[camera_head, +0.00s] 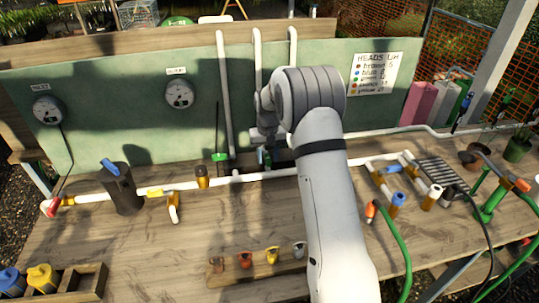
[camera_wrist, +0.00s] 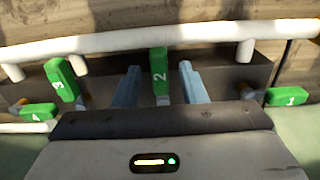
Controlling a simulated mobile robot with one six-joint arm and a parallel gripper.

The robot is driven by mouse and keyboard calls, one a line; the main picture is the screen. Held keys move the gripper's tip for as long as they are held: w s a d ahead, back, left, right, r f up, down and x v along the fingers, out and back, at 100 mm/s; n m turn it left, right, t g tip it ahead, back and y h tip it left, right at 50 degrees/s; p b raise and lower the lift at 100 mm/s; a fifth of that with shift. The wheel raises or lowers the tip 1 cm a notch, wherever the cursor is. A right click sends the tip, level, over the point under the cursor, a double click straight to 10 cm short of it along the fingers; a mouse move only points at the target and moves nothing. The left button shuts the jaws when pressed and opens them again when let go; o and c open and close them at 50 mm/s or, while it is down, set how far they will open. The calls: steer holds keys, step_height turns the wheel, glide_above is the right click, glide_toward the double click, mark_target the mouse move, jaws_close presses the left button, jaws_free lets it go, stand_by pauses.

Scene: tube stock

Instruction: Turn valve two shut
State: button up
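The green handle of valve two (camera_wrist: 160,68), marked 2, stands upright in the wrist view, its lower part hidden by my gripper body. My gripper (camera_wrist: 158,80) is open, with one blue-grey finger on each side of this handle and a visible gap to both. Green handles three (camera_wrist: 62,78) and four (camera_wrist: 38,112) are at the left; three is tilted near upright, four lies sideways. Handle one (camera_wrist: 287,96) lies sideways at the right.
A white pipe (camera_wrist: 120,42) runs just beyond the handles, along a dark block (camera_wrist: 230,73). In the head view, white pipework (camera_head: 100,197), a dark cylinder (camera_head: 122,190) and small coloured cups (camera_head: 245,260) stand on the wooden bench (camera_head: 110,250). A green board (camera_head: 120,90) rises behind.

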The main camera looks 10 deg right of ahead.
steer(key=shift+c, duration=0.2)
jaws_close()
steer(key=shift+d, duration=0.15)
